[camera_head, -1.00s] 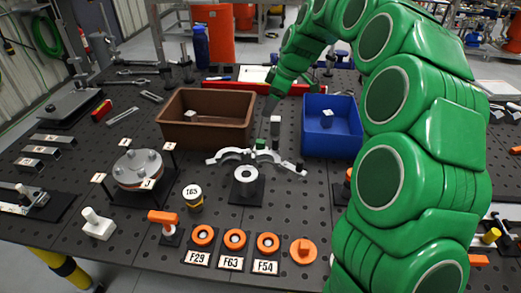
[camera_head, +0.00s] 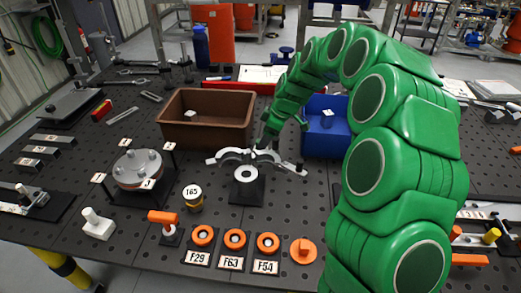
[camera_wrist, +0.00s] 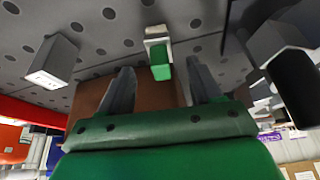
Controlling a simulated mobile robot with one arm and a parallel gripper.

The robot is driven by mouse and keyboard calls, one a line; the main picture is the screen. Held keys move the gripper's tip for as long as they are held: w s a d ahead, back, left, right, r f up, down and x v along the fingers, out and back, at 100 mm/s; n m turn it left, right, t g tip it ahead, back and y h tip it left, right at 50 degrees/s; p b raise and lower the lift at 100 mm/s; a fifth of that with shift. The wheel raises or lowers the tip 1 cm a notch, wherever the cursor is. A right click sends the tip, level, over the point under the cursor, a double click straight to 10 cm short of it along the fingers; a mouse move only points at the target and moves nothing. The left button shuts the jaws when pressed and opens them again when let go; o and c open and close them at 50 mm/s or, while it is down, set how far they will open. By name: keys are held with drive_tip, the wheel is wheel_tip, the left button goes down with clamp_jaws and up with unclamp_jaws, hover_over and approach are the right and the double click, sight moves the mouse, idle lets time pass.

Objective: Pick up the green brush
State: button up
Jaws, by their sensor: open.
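In the wrist view a small green block with a pale end, which looks like the green brush (camera_wrist: 160,68), lies ahead of and between my two fingertips. My gripper (camera_wrist: 160,78) is open, with one dark finger on each side and a gap around the green piece; I cannot tell whether either finger touches it. In the head view my gripper (camera_head: 265,143) reaches down just right of the brown bin, behind the curved silver handle. There my gripper and wrist hide the brush.
The brown bin (camera_head: 205,137) stands left of my gripper and the blue bin (camera_head: 327,145) right. A grey block with a white face (camera_wrist: 52,62) stands nearby. Orange rings (camera_head: 235,239) lie at the table front.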

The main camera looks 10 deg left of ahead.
drive_tip(key=x, duration=0.4)
drive_tip(key=shift+a+f, duration=0.15)
drive_tip(key=shift+f, duration=0.15)
drive_tip(key=c, duration=1.1)
